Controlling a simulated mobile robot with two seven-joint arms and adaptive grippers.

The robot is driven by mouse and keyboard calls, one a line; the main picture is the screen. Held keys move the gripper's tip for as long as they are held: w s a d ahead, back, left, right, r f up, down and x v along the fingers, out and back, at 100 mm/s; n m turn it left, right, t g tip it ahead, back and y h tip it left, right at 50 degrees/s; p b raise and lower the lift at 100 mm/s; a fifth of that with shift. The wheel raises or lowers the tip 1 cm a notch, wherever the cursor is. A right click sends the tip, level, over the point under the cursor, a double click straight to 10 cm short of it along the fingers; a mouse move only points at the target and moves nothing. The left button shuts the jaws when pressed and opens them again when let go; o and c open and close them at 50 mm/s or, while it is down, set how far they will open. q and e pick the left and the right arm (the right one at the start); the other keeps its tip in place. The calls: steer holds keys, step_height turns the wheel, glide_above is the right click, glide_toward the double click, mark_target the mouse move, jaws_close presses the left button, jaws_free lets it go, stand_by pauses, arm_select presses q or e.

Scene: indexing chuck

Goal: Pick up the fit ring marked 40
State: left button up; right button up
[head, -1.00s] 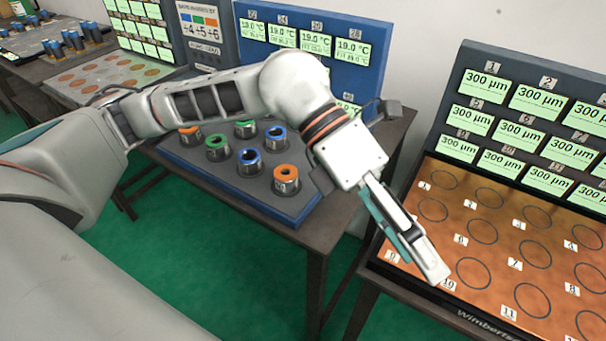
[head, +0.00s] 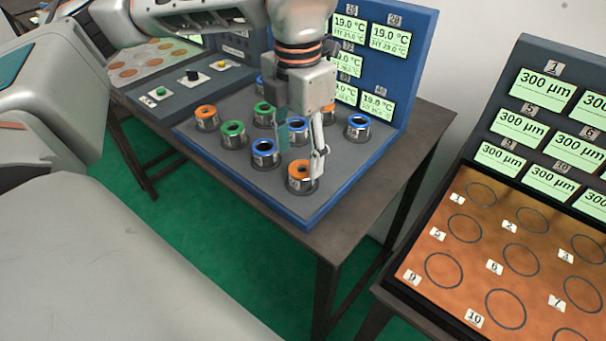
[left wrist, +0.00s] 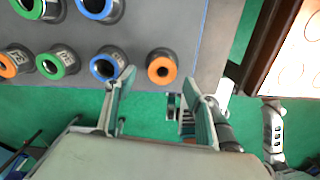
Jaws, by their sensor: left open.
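My left gripper (head: 300,160) is open and empty, pointing down over the front corner of the ring board. Its two fingers also show in the left wrist view (left wrist: 160,80), one on either side of an orange-topped ring. This orange ring (head: 302,177) stands on the board at the front corner, just beyond the fingertips; one finger partly covers it in the head view. A blue-topped ring (left wrist: 106,66) stands close beside the left finger in the wrist view. The ring numbers are too small or turned away to read, so I cannot tell which is marked 40.
Several other blue, green and orange rings stand on the grey board (head: 215,172), with a blue display panel (head: 415,45) behind. A button box (head: 190,85) is at the left. A copper-coloured board (head: 480,265) with outlined circles lies at the right.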

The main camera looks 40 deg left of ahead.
mark_target(302, 168)
arm_select(q)
steer(key=f, duration=0.5)
steer(key=shift+w+d+b, duration=0.15)
steer(key=shift+d+b, duration=0.05)
steer(key=shift+b, duration=0.15)
steer(key=shift+r, duration=0.1)
jaws_close()
steer(key=shift+r, duration=0.15)
